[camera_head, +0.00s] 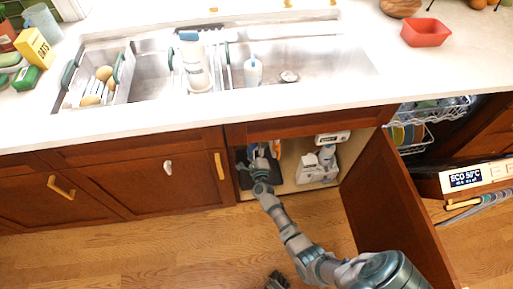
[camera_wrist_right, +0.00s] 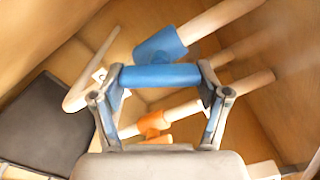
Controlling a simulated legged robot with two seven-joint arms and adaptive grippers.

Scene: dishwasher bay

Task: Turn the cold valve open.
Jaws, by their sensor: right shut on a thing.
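The cold valve has a blue body on a pale pipe and a blue bar handle (camera_wrist_right: 160,76), seen in the right wrist view. My right gripper (camera_head: 258,163) reaches into the open cabinet under the sink. In the right wrist view its two fingers are closed on the ends of the blue handle, one at each side. An orange valve (camera_wrist_right: 153,122) sits on another pale pipe below the blue one. In the head view the valves are small and partly hidden by my gripper. A dark gripper part, apparently my left gripper (camera_head: 277,281), shows at the bottom edge, too cut off to read.
The open cabinet door (camera_head: 395,205) stands right of my right arm. A white caddy with bottles (camera_head: 317,167) is inside the cabinet at right. A dark panel (camera_wrist_right: 42,125) is at left in the wrist view. The open dishwasher (camera_head: 465,180) is farther right.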

